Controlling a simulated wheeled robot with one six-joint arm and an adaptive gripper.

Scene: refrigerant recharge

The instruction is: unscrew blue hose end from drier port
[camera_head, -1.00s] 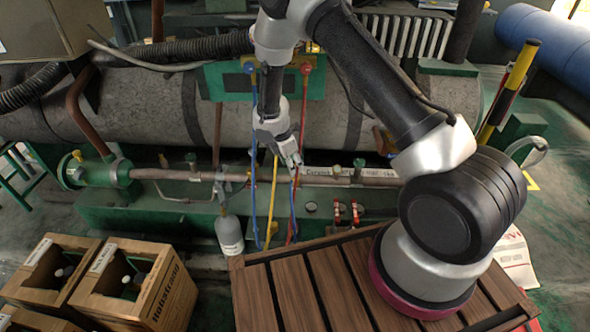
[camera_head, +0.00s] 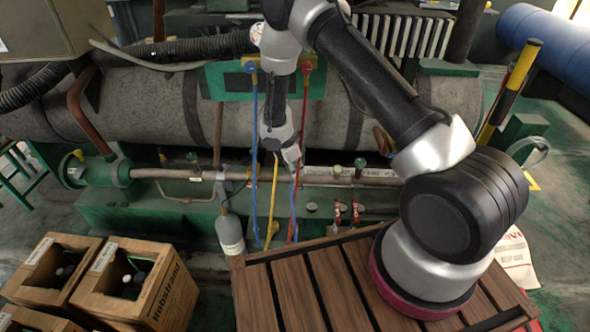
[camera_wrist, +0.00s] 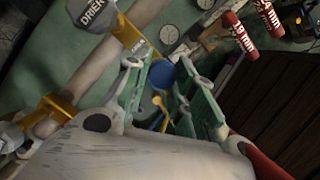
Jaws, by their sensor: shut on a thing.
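My gripper (camera_head: 294,165) is in front of the horizontal pipe, below the green manifold panel (camera_head: 222,84). In the wrist view its two green-padded fingers (camera_wrist: 165,88) are shut on the blue hose end (camera_wrist: 161,74), a round blue piece between the fingertips. The blue hose (camera_head: 254,150) hangs from the left of the panel, and a blue length also runs below my gripper. A grey cap marked "DRIER" (camera_wrist: 90,13) shows at the wrist view's top left, apart from the fingers. I cannot tell whether the hose end still touches the drier port.
A yellow hose (camera_head: 273,200) and a red hose (camera_head: 304,110) hang close by. Red-handled valves (camera_head: 345,212) stand right of the gripper. A grey bottle (camera_head: 229,232) stands left of the slatted wooden platform (camera_head: 290,300). Wooden crates (camera_head: 130,285) with bottles sit at lower left.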

